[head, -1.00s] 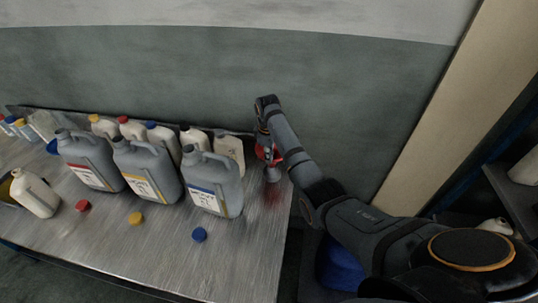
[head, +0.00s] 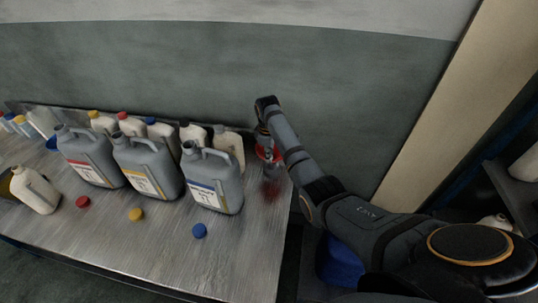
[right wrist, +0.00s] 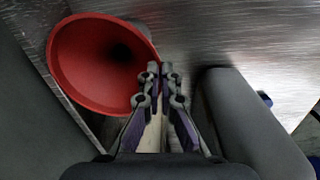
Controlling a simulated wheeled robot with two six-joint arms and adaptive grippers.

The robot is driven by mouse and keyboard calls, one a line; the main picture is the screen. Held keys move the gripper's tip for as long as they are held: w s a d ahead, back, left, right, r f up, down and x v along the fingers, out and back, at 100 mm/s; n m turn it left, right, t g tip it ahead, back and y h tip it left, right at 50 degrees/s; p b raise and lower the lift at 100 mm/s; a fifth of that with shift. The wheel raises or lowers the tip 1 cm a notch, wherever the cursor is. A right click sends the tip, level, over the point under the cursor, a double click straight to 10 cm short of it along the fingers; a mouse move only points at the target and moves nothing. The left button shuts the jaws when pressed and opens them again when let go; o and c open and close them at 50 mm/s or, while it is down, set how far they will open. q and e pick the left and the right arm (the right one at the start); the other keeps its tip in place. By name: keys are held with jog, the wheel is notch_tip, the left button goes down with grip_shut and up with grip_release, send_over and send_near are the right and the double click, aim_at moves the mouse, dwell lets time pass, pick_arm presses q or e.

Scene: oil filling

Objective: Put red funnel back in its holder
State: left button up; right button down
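The red funnel (head: 277,154) is at the bench's back right corner in the head view, partly hidden by my right gripper. In the right wrist view the red funnel (right wrist: 85,60) lies left of the fingers, its wide mouth facing the camera. My right gripper (right wrist: 160,72) has its fingertips nearly together at the funnel's rim and looks shut on it. In the head view my right gripper (head: 266,148) is mostly hidden behind its own arm. A blurred grey shape shows below the funnel; I cannot tell whether it is the holder. My left gripper is out of view.
Grey jugs (head: 213,183) stand left of the funnel, with pale bottles behind them. The closest jug also shows in the right wrist view (right wrist: 250,125). Red, yellow and blue caps (head: 199,231) lie in front on the metal bench (head: 240,265). The wall is close behind.

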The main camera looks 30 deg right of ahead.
jog(key=c, duration=1.4)
grip_release()
jog(key=shift+c, duration=0.2)
notch_tip(320, 180, up, 8)
jog(key=shift+a+f, duration=0.15)
jog(key=shift+f, duration=0.1)
jog(key=shift+s, duration=0.1)
